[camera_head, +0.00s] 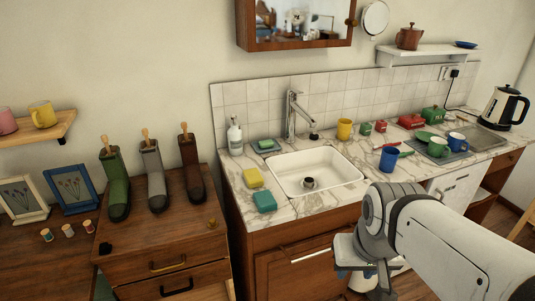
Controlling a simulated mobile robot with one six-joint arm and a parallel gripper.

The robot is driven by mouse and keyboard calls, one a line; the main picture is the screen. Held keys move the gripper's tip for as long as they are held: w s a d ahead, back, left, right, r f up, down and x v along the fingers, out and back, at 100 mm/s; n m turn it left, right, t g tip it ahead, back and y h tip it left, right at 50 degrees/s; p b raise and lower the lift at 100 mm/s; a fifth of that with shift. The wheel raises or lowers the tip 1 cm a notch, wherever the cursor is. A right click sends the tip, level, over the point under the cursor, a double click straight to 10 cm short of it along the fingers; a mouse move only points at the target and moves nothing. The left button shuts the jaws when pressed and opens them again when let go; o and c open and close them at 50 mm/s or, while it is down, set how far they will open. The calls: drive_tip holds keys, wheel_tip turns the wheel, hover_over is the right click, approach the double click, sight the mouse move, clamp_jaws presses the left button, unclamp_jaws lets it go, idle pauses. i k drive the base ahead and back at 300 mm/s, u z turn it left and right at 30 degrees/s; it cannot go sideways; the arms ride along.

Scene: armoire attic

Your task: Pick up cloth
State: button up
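A yellow block-like piece (252,178) lies on the marble counter at the left of the sink. A teal block-like piece (264,201) lies just in front of it, near the counter's front edge. I cannot tell whether either is a cloth or a sponge. A small green piece (266,144) lies on a dark dish behind the sink's left corner. My gripper (362,275) hangs in front of the cabinet, to the right of and lower in the picture than these pieces, touching none of them. Its fingers are small and partly hidden by the wrist.
The white sink (315,184) holds a small dark cup or drain. A tall faucet (291,115) and a soap bottle (235,136) stand behind. Blue (389,158) and yellow (344,129) mugs stand right. The dresser (165,235) at left holds several boots.

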sight(265, 202)
drive_tip(key=u, duration=0.1)
drive_tip(key=i, duration=0.9)
drive_tip(key=u, duration=0.15)
